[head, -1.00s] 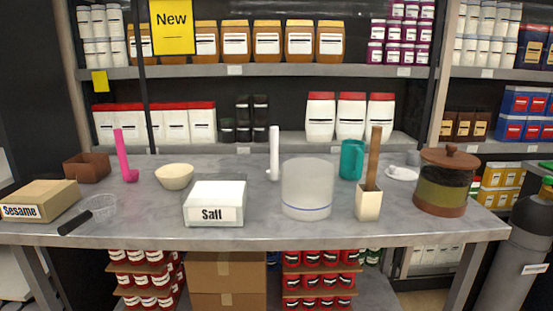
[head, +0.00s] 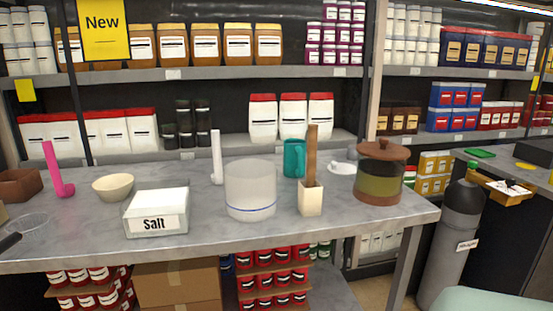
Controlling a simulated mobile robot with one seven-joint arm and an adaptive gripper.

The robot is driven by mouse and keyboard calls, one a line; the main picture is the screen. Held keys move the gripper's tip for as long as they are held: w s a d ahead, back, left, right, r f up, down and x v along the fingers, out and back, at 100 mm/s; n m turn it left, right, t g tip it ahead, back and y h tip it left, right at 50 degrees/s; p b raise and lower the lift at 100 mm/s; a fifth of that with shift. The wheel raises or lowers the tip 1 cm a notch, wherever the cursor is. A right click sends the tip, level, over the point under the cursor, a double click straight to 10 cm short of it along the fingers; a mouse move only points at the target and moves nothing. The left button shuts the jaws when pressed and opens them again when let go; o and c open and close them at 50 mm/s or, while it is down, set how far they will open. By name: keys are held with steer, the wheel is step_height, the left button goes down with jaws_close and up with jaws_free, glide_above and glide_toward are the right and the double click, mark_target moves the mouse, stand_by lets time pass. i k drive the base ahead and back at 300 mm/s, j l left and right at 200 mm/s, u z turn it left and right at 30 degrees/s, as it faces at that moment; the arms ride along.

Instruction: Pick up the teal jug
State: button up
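The teal jug (head: 293,158) stands upright toward the back of the grey table (head: 90,238) in the head view. Its handle is on its right side. A cream holder (head: 311,199) with a tall wooden paddle (head: 310,150) stands in front of it and to the right, and the paddle hides part of the jug's right side. A frosted white container (head: 250,190) stands in front of it and to the left. My gripper is not in view.
A white ladle (head: 217,160), a salt box (head: 156,212), a cream bowl (head: 114,187) and a pink ladle (head: 57,172) stand to the left. A lidded jar (head: 379,175) and a small saucer (head: 342,168) are to the right. A grey gas cylinder (head: 452,240) stands beyond the table's right end.

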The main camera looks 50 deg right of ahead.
mark_target(295, 150)
steer(key=k+l+u, duration=0.1)
steer(key=l+u, duration=0.15)
steer(key=u, duration=0.15)
steer(key=k+l+u, duration=0.15)
steer(key=u, duration=0.2)
steer(key=k+l+u, duration=0.15)
steer(key=l+u, duration=0.25)
steer(key=k+l+u, duration=0.25)
steer(key=u, duration=0.2)
steer(key=k+u, duration=0.5)
steer(key=k+l, duration=0.1)
steer(key=k, duration=0.35)
steer(key=k+l+z, duration=0.1)
steer(key=k, duration=0.3)
steer(key=k+l+z, duration=0.5)
steer(key=k, duration=0.25)
steer(key=k+l+z, duration=0.5)
steer(key=l, duration=0.3)
steer(key=k, duration=0.1)
